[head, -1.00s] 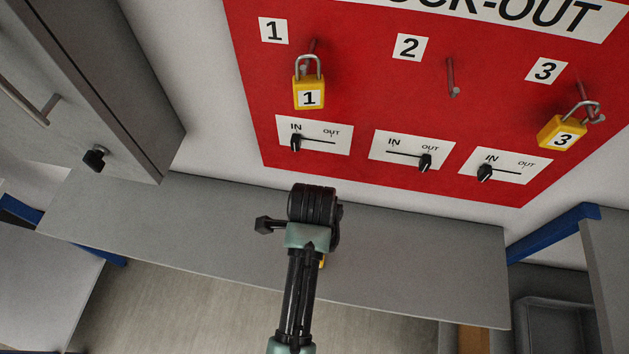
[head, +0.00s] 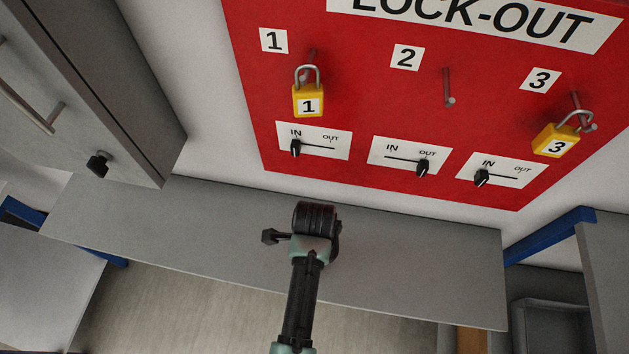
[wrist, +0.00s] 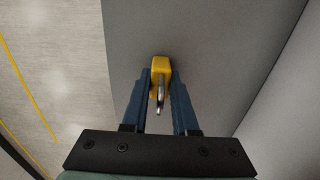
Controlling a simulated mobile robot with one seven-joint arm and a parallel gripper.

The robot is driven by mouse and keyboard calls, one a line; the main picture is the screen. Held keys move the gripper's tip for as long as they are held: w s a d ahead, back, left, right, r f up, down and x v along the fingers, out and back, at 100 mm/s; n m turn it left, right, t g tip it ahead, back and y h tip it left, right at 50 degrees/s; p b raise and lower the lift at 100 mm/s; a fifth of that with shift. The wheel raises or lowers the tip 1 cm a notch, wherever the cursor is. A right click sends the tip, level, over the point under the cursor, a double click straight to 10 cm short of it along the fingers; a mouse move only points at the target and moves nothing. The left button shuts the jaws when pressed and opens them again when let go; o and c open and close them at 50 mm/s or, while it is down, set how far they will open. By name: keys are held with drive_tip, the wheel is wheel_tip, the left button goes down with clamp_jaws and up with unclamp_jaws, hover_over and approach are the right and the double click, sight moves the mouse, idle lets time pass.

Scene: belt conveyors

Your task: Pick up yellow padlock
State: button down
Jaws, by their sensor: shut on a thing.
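A yellow padlock (wrist: 160,64) with a metal shackle sits between the two blue fingers of my gripper (wrist: 160,82) in the wrist view. The fingers are shut on its sides, and the shackle points back toward the wrist. The grey shelf lies beneath it; I cannot tell whether the padlock touches it. In the head view my arm's end hides the fingers and this padlock. Two other yellow padlocks hang on the red board: padlock 1 (head: 308,101) on the left hook and padlock 3 (head: 556,141) on the right hook.
The red lock-out board (head: 375,110) stands behind the grey shelf (head: 420,265). The hook under label 2 (head: 447,88) is bare. Switches sit below each hook. A grey cabinet (head: 90,90) with a handle is at the left. The shelf is clear on both sides of my arm.

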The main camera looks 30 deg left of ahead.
idle(0.3)
wheel_tip(320, 180, up, 10)
drive_tip(key=shift+r+b, duration=0.1)
drive_tip(key=shift+b, duration=0.75)
idle(0.3)
